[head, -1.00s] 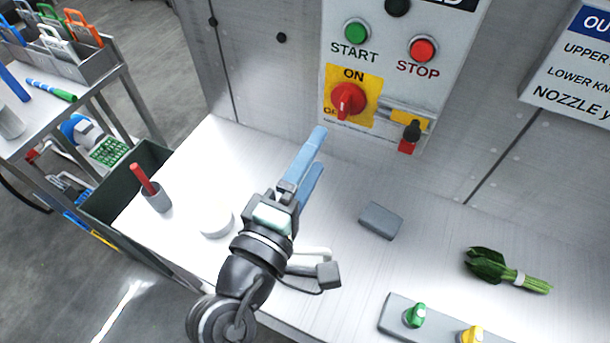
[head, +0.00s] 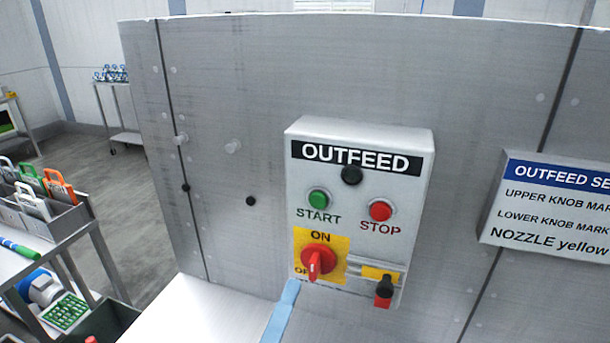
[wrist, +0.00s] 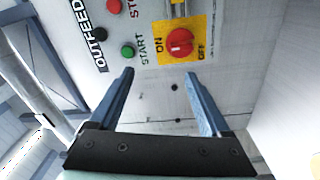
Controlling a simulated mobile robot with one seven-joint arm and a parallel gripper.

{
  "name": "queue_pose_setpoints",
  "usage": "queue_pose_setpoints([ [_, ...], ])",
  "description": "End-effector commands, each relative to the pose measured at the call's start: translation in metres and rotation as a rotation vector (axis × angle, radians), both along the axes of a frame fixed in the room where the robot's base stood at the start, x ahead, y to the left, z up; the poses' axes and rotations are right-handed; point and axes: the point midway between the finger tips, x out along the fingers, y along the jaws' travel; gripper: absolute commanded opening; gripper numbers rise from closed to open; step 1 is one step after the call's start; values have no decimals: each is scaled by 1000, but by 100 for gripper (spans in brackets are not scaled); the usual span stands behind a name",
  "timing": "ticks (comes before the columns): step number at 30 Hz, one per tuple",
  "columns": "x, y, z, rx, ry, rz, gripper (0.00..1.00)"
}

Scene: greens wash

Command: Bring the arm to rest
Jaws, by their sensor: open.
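My gripper (wrist: 160,85) is open in the wrist view, its two blue fingers apart with nothing between them. In the head view only the end of one blue finger (head: 281,312) shows at the bottom edge, in front of the panel's lower left; the rest of the arm is out of frame. The outfeed panel (head: 418,200) is on the metal wall. It carries a red rotary switch (head: 318,262) on a yellow plate, a green START button (head: 318,199) and a red STOP button (head: 380,211). The switch also shows in the wrist view (wrist: 180,43), beyond the fingers.
A settings sign (head: 545,205) is on the wall at right. A pale counter (head: 190,318) lies below the panel. A cart with a bin of coloured-handled tools (head: 45,215) stands at left, with a dark green bin (head: 112,322) beside it.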

Motion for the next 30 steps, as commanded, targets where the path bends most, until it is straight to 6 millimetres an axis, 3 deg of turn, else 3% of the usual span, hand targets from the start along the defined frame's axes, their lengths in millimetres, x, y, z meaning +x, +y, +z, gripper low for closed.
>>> queue_pose_setpoints([
  [1,11,-5,31,113,-83,20,81],
  [3,23,-10,76,296,-202,77,81],
  [7,29,-20,170,626,-437,238,81],
  [9,20,-25,221,779,-557,351,81],
  [12,0,-30,282,947,-689,515,81],
  [15,-22,-33,324,1056,-774,656,81],
  [18,-38,-33,349,1119,-819,752,81],
  [21,-46,-34,359,1146,-837,797,81],
  [30,-46,-34,359,1147,-838,799,81],
])
